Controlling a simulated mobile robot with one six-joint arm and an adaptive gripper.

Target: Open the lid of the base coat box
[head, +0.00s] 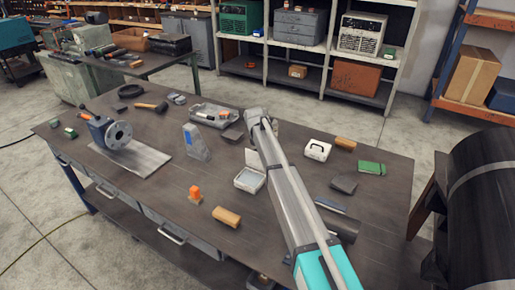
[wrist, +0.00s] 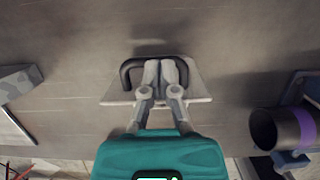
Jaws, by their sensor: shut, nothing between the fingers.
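A small white box (head: 250,182) stands on the bench in the head view, with a pale lid (head: 251,158) raised at its far side. A second white box (head: 318,150) with a dark handle stands to its right and looks shut. I cannot read a label on either. In the wrist view, a pale plate (wrist: 199,91) carries a dark U-shaped handle (wrist: 130,75). My gripper (wrist: 166,64) is shut and empty, its fingertips over the middle of the handle; I cannot tell whether they touch.
A flanged pipe piece (head: 118,134), a grey angle block (head: 196,143), an orange part (head: 195,194) and a tan block (head: 227,216) are spread over the bench (head: 130,200). In the wrist view a dark cylinder with a purple band (wrist: 282,129) is at right.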

